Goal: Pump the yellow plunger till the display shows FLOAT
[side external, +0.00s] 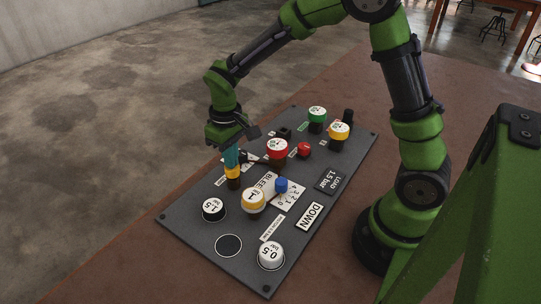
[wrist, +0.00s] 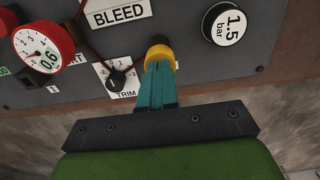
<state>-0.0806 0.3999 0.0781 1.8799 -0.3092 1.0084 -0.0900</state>
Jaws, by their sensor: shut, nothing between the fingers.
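The yellow plunger (side external: 233,171) stands on the grey panel, on the side away from my arm's base. Its yellow cap (wrist: 160,54) is just beyond my fingertips in the wrist view. My gripper (side external: 231,158) is shut and points down with its teal fingers over the plunger. In the wrist view the fingers of my gripper (wrist: 158,70) overlap the cap's edge; they appear to touch it, but any gap is hard to judge. The display plate (side external: 309,216) reads DOWN.
A red-rimmed gauge (wrist: 43,56) and a TRIM dial (wrist: 117,77) lie beside the plunger. A black-rimmed 1.5 bar disc (side external: 213,208), yellow gauge (side external: 253,199), blue knob (side external: 281,185), red button (side external: 304,149) and white 0.5 piece (side external: 270,255) also stand on the panel.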

